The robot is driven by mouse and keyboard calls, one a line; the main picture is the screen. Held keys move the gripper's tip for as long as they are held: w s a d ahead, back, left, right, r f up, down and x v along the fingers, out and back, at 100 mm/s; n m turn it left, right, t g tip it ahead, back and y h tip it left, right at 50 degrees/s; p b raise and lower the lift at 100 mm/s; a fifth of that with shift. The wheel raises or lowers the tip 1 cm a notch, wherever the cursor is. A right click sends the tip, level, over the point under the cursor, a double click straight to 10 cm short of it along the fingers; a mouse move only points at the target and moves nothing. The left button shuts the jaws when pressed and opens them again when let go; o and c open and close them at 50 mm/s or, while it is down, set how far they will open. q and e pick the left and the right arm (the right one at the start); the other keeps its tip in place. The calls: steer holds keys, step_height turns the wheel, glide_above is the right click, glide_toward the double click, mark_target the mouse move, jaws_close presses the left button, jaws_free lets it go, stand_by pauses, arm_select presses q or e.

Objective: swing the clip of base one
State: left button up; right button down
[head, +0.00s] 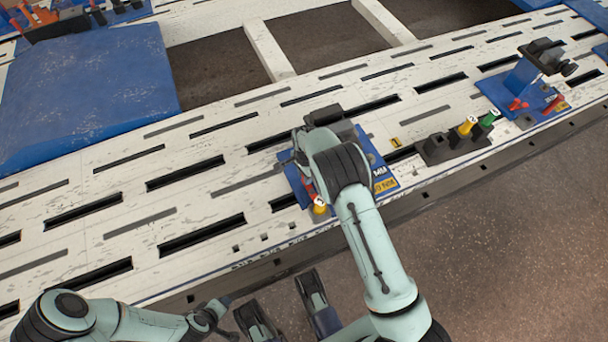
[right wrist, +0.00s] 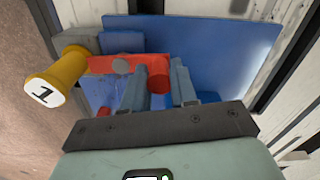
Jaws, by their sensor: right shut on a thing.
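Base one is a blue base (head: 379,170) on the slotted white bench, with a yellow label at its right corner. It fills the upper part of the right wrist view (right wrist: 215,50). Its red clip (right wrist: 108,63) lies across it there. My right gripper (right wrist: 158,88) is shut on the clip's round red end, with a finger on either side. My left gripper (head: 285,307) is open and empty before the bench.
To the right, a black block (head: 437,150) holds a yellow pin (head: 467,125) and a green pin (head: 489,117). Another blue base (head: 524,78) with a red clip (head: 517,105) stands beyond it. A blue pad (head: 90,90) covers the bench's left back. The bench left of base one is clear.

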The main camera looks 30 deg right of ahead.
stand_by(0.4)
steer(key=c, duration=0.9)
jaws_free()
arm_select(q)
steer(key=s+d+r+g+h+p, duration=0.1)
steer(key=s+d+r+p, duration=0.1)
steer(key=s, duration=0.3)
steer(key=shift+d+r+g+p, duration=0.3)
steer(key=shift+r+g+p, duration=0.1)
steer(key=shift+r+p, duration=0.35)
arm_select(e)
step_height(320, 180, up, 13)
steer(key=shift+r, duration=0.2)
